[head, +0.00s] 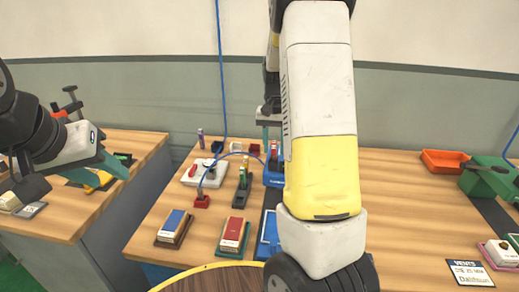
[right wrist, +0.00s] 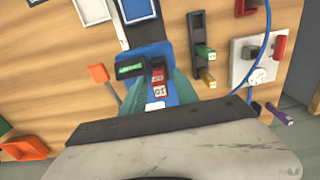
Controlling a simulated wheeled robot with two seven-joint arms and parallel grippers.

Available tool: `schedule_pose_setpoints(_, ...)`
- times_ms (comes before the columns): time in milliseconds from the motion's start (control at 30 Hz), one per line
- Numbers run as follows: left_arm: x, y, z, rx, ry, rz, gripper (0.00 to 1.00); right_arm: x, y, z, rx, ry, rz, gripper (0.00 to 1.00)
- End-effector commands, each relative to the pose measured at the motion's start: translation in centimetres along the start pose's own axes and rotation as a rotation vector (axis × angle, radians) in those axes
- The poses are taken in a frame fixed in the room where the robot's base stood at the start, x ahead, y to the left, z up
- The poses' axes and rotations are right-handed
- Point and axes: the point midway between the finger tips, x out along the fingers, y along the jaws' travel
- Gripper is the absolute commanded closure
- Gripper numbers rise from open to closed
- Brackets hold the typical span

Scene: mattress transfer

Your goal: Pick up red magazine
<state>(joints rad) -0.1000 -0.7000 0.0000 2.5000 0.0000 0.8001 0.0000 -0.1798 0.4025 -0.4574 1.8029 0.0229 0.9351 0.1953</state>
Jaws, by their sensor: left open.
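In the head view the blue holder (head: 273,180) is partly hidden by my right arm. My right gripper's teal fingers (right wrist: 160,95) are spread on either side of the red block and the holder; contact cannot be told. My left gripper (head: 112,166) is open and empty over the left table, far from the red block.
A white box with a red part (head: 204,173) and a dark stand (head: 242,190) are left of the holder. Red (head: 233,235) and blue (head: 174,222) topped blocks lie in front. An orange tray (head: 444,160) is right. A blue cable hangs nearby.

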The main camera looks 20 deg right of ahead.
Motion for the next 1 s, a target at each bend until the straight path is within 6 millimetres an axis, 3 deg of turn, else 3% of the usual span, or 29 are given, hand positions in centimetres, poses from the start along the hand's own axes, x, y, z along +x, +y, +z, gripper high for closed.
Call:
schedule_pose_setpoints(33, 0.0, 0.0, 0.0, 0.000, 0.000, 0.000, 0.59, 0.0, 0.0, 0.0, 0.000, 0.000, 0.000, 0.76)
schedule_pose_setpoints(167, 0.0, 0.0, 0.0, 0.000, 0.000, 0.000, 0.59, 0.0, 0.0, 0.0, 0.000, 0.000, 0.000, 1.00)
schedule_pose_setpoints(567, 0.0, 0.0, 0.0, 0.000, 0.000, 0.000, 0.59, -0.4, 0.0, 0.0, -0.001, 0.002, -0.001, 1.00)
schedule_pose_setpoints(1000, 0.0, 0.0, 0.0, 0.000, 0.000, 0.000, 0.59, -8.2, -0.1, -0.1, -0.002, 0.003, -0.001, 1.00)
